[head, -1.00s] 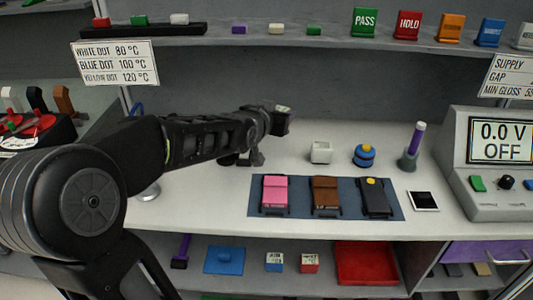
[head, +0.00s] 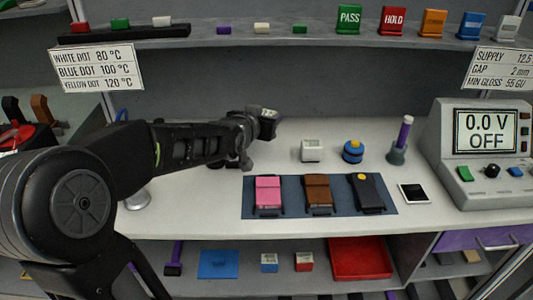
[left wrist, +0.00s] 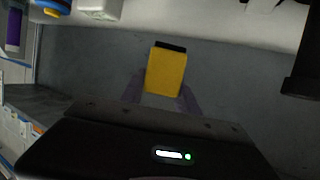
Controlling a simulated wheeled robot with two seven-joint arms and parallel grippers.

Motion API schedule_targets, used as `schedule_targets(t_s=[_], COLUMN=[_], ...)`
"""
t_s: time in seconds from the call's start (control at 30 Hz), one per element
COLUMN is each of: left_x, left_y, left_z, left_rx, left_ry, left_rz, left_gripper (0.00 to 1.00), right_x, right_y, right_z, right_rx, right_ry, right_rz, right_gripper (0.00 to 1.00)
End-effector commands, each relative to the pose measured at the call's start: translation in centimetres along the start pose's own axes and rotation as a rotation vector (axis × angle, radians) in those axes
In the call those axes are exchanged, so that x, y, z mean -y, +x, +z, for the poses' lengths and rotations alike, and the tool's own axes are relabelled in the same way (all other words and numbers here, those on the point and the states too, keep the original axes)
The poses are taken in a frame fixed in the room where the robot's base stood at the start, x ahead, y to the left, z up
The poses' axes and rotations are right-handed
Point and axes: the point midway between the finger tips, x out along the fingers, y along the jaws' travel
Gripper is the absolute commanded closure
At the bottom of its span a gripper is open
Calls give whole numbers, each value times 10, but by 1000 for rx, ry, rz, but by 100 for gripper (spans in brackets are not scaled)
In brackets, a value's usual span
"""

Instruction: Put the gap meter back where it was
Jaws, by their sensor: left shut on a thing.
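My left gripper (head: 266,130) is raised above the white bench, left of a white block. It is shut on a small dark-and-yellow device, which I take to be the gap meter (head: 269,114); a pale display patch shows on its top. In the left wrist view the held thing (left wrist: 166,72) shows as a yellow block with a black end, between the two fingers of the left gripper (left wrist: 160,98). It is clear of the bench surface. My right gripper is not in view.
A white block (head: 312,150), a blue-and-yellow round thing (head: 353,152) and a purple stick in a holder (head: 398,153) stand on the bench. A dark blue mat (head: 292,207) bears pink, brown and black devices. A meter console (head: 435,145) stands right. Shelves run above and below.

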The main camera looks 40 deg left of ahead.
Motion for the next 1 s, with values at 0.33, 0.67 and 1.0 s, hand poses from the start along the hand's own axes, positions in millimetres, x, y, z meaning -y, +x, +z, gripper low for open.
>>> schedule_targets(t_s=[0.33,0.67,1.0], left_x=[0,0,0], left_y=[18,19,30], left_z=[48,52,84], left_rx=[1,1,0], left_ry=[-1,-1,-1], left_rz=[0,0,0], left_gripper=[100,100,100], right_x=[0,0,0], right_y=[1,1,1], right_z=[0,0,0], right_rx=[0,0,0], right_ry=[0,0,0], right_rz=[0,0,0], right_gripper=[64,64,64])
